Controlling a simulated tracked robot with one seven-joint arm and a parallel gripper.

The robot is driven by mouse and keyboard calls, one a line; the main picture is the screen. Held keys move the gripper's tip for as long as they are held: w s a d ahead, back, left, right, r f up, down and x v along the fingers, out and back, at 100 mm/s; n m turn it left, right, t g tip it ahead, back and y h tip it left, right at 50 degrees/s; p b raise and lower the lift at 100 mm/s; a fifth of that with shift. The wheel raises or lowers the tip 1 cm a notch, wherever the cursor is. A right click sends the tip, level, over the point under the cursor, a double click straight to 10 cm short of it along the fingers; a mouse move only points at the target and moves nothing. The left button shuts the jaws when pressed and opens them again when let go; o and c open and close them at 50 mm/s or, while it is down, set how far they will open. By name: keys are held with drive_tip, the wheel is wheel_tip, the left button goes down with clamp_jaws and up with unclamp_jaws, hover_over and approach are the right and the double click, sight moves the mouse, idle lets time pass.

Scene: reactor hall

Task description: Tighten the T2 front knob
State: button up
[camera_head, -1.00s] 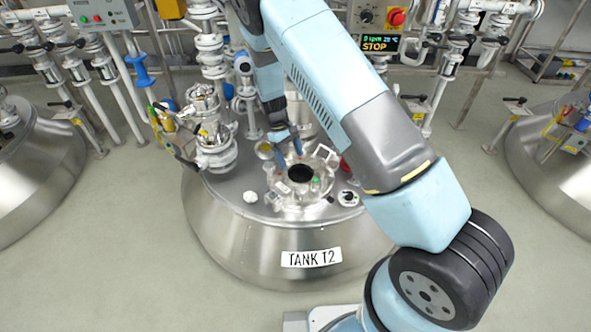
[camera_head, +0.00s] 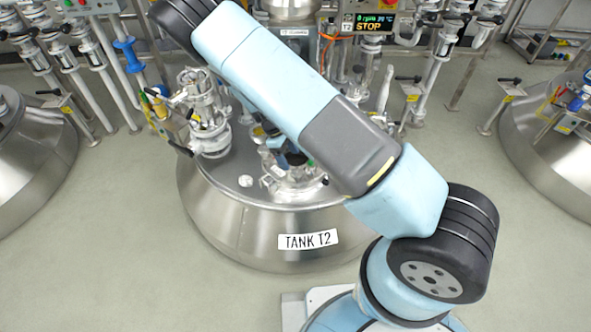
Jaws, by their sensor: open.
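Tank T2 (camera_head: 250,235) is a wide steel tank with a white "TANK T2" label (camera_head: 308,240) on its front. On top is the round port (camera_head: 292,184) with metal clamp fittings around its rim. My arm crosses in front and hides much of the port, including its right and back parts. I cannot single out the front knob; the front rim fittings show only small and partly covered. My gripper (camera_head: 285,150) is just above the back of the port, mostly hidden behind my arm. Its blue fingers are open, and I see nothing held.
A steel valve assembly (camera_head: 207,125) stands on the tank's left side. A small white cap (camera_head: 245,181) sits left of the port. A control panel (camera_head: 369,23) reading STOP is behind. Other tanks stand at the left (camera_head: 30,160) and right (camera_head: 560,150). The floor in front is clear.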

sight(297, 172)
drive_tip(key=x, duration=0.7)
drive_tip(key=shift+f, duration=0.15)
drive_tip(key=shift+c, duration=0.4)
drive_tip(key=c, duration=1)
drive_tip(key=shift+w+m+g+y, duration=0.1)
drive_tip(key=shift+m+g+y, duration=0.4)
drive_tip(key=shift+m, duration=1.1)
drive_tip(key=o, duration=1.1)
drive_tip(key=v, duration=1.3)
drive_tip(key=shift+w+a+r, duration=0.1)
drive_tip(key=shift+a+r, duration=0.1)
drive_tip(key=shift+r, duration=0.15)
